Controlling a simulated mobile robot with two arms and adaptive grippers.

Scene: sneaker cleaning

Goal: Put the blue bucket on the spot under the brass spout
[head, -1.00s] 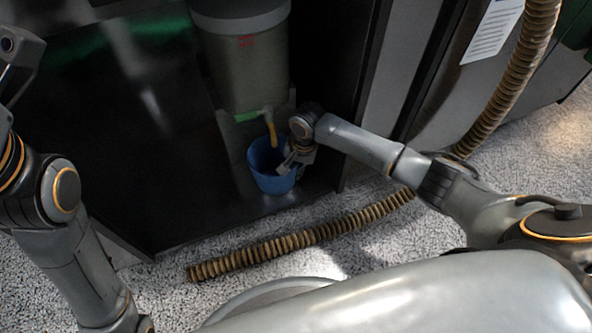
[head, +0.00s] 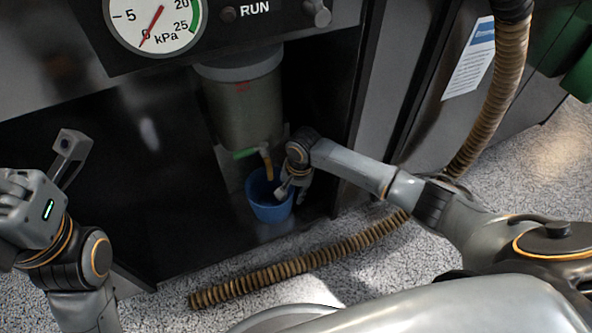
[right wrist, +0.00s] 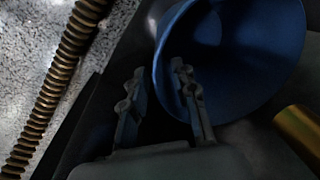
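The blue bucket (head: 270,208) stands upright on the dark floor of the machine's recess, below the brass spout (head: 268,165). The spout's lower end is over the bucket's mouth in the head view. My right gripper (head: 286,190) is at the bucket's right rim. In the right wrist view its two fingers (right wrist: 158,100) are apart, one outside the blue bucket (right wrist: 235,60) and one inside its mouth, with a gap at the wall. The brass spout (right wrist: 302,138) shows at the right edge there. My left wrist is at the left edge of the head view; its fingertips do not show clearly.
A grey-green tank (head: 243,110) hangs above the spout. A ribbed hose (head: 300,262) lies on the speckled floor in front of the recess. A dark panel wall (head: 350,125) stands right of the bucket. A pressure gauge (head: 155,18) is above.

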